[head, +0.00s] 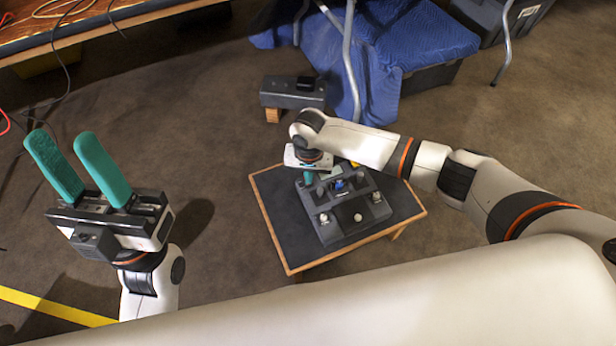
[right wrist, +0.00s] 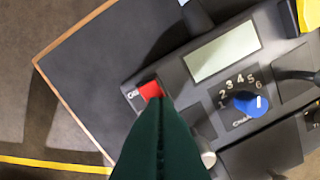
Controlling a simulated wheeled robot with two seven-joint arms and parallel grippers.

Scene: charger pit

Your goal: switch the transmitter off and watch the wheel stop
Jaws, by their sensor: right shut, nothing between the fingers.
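The transmitter (head: 340,207) is a dark grey box on a low table. Its red switch (right wrist: 150,90) is at the left of the panel in the right wrist view, beside a partly hidden label. A blue knob (right wrist: 251,103) sits right of it, below a blank pale display (right wrist: 221,50). My right gripper (head: 309,177) is over the transmitter's far left part. Its shut green fingers (right wrist: 158,110) overlap the switch's lower edge; I cannot tell whether they touch. My left gripper (head: 66,140) is open and empty, left of the table. I cannot make out a wheel.
The low table (head: 272,215) has bare dark top left of the transmitter. Behind it a dark box (head: 285,101) stands on a wooden block. A blue cloth (head: 420,40) and metal legs stand at the back. A yellow floor line (head: 50,308) lies at front left.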

